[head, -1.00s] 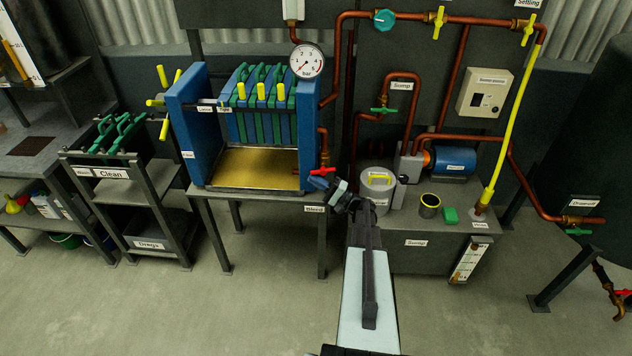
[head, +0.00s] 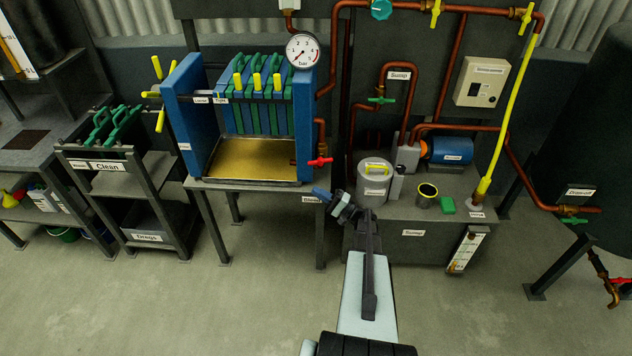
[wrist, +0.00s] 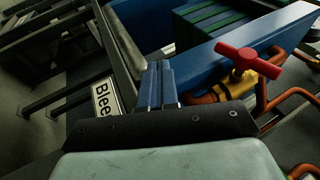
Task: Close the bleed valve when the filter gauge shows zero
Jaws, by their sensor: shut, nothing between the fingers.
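The bleed valve's red handle (head: 320,161) sits at the right end of the blue filter press, below a copper pipe. In the wrist view the red T-shaped handle (wrist: 246,61) stands on a brass body and appears to lie across the pipe. The filter gauge (head: 302,50) is a white dial marked in bar; its needle seems to point lower left, near the low end, but is too small to read exactly. My gripper (head: 322,194) is below the handle and apart from it. Its blue fingers (wrist: 158,84) are together and empty, left of the handle in the wrist view.
The "Bleed" label (head: 312,199) is on the press table's edge, close to my fingers. The sump bench (head: 412,214) with a lidded pot (head: 375,178) and blue pump motor (head: 451,149) stands to the right. Copper pipes run behind. The floor in front is clear.

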